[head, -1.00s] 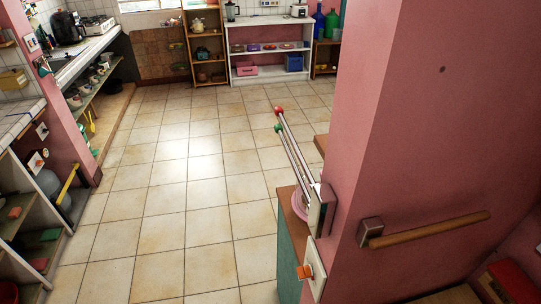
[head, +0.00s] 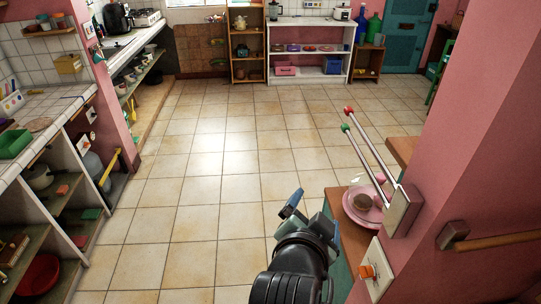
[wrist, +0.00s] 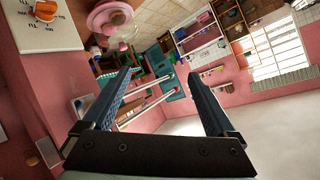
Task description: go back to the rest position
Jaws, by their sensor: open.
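My gripper (head: 310,214) shows at the bottom middle of the head view, raised above the tiled floor and left of a pink pillar. In the wrist view my gripper (wrist: 160,85) has its two dark blue fingers spread wide, with nothing between them. It is open and empty. My dark wrist and arm come up from the bottom edge of the head view. No part of the gripper visibly touches anything.
A wooden counter (head: 345,205) with a pink plate (head: 364,218) stands close right of my gripper. Two metal rods with red and green ends (head: 367,145) stick out from the pillar (head: 470,130). Open pot shelves (head: 60,215) line the left. The tiled floor (head: 205,165) ahead is clear.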

